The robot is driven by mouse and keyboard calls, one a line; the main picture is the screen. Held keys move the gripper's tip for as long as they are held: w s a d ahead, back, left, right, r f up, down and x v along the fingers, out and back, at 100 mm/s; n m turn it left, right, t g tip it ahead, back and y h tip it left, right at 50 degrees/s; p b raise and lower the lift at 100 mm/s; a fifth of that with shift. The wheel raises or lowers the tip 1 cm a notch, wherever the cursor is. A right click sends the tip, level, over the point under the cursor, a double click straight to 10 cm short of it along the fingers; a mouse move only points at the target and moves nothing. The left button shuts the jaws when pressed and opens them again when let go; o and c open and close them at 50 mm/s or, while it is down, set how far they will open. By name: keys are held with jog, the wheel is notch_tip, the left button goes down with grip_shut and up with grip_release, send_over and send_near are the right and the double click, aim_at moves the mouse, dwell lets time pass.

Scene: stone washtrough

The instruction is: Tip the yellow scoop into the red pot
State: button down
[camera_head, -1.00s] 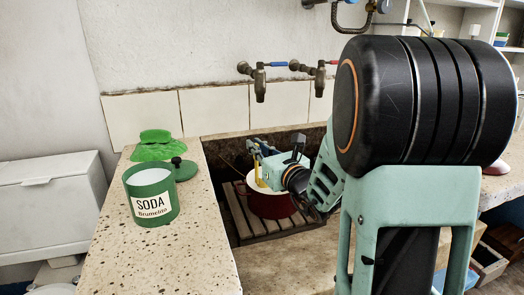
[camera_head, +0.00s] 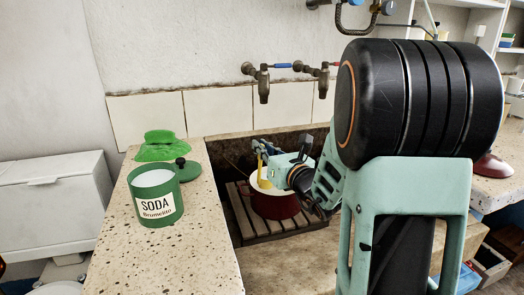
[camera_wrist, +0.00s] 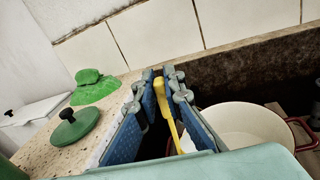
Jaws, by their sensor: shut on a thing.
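My gripper (camera_head: 262,148) is over the left part of the red pot (camera_head: 272,207), down in the stone trough. It is shut on the yellow scoop (camera_head: 262,171). In the wrist view the scoop's yellow handle (camera_wrist: 168,108) runs between the blue finger pads (camera_wrist: 158,85). The scoop's bowl is hidden, so I cannot tell how it is tilted or what it holds. The pot is red outside with a pale inside; its pale rim and a red handle also show in the wrist view (camera_wrist: 248,122).
The pot stands on a wooden slatted rack (camera_head: 243,222) in the trough. Taps (camera_head: 264,82) stick out above the trough.

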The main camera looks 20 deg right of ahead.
jog(key=shift+w+d+r+m+p, duration=0.15)
jog(key=shift+w+d+m+p, duration=0.05)
jog(key=shift+d+m+p, duration=0.25)
jog(key=shift+d, duration=0.1)
jog(key=shift+w+d+m+p, duration=0.2)
jog(key=shift+d+m+p, duration=0.35)
jog(key=shift+p, duration=0.2)
jog(key=shift+w+d+m+p, duration=0.2)
jog(key=shift+d+m+p, duration=0.2)
jog(key=shift+d+p, duration=0.25)
jog(key=shift+a, duration=0.1)
